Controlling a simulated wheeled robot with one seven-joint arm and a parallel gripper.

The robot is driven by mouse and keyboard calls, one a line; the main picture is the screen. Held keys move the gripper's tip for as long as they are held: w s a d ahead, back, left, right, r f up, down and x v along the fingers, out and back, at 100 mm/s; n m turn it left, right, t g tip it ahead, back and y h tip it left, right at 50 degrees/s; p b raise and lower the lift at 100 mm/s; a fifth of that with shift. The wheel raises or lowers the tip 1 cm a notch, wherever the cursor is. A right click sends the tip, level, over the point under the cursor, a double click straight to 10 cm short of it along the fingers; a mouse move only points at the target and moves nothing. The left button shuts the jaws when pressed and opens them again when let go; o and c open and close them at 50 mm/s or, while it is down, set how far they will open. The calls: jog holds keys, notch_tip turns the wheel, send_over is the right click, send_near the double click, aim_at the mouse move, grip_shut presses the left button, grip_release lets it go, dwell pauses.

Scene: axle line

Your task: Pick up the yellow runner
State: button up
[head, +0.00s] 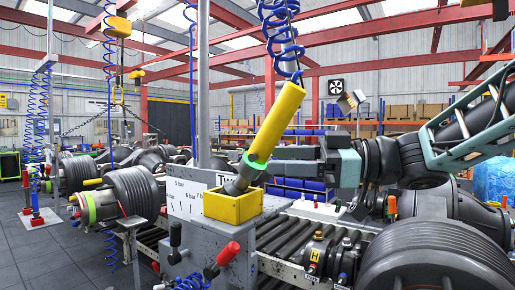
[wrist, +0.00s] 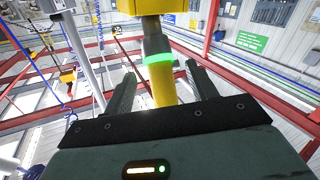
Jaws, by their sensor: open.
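The yellow runner (head: 276,122) is a long yellow cylinder with a green ring and a grey neck. It leans, upper end to the right, with its neck in a yellow box-shaped holder (head: 236,207) on a grey post. A blue coiled hose rises from its top. My gripper (head: 275,163) reaches in from the right at the runner's lower body, just above the holder. In the wrist view, my open gripper (wrist: 160,72) has one finger on each side of the runner (wrist: 163,92), with gaps visible. The runner's far end is hidden behind my gripper body.
A white pressure label (head: 187,198) and red-tipped levers (head: 228,254) are on the post. A roller conveyor (head: 290,236) runs behind it. Large ribbed axle drums (head: 435,258) stand at right and left (head: 133,192). Other blue coiled hoses (head: 40,105) hang at left.

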aim_at(257, 154)
jog(key=p+x, duration=0.2)
jog(key=x, duration=0.1)
jog(key=p+x, duration=0.1)
jog(key=shift+a+r, duration=0.15)
jog(key=shift+r, duration=0.25)
jog(key=shift+w+a+f, duration=0.15)
jog(key=shift+a, duration=0.25)
grip_shut()
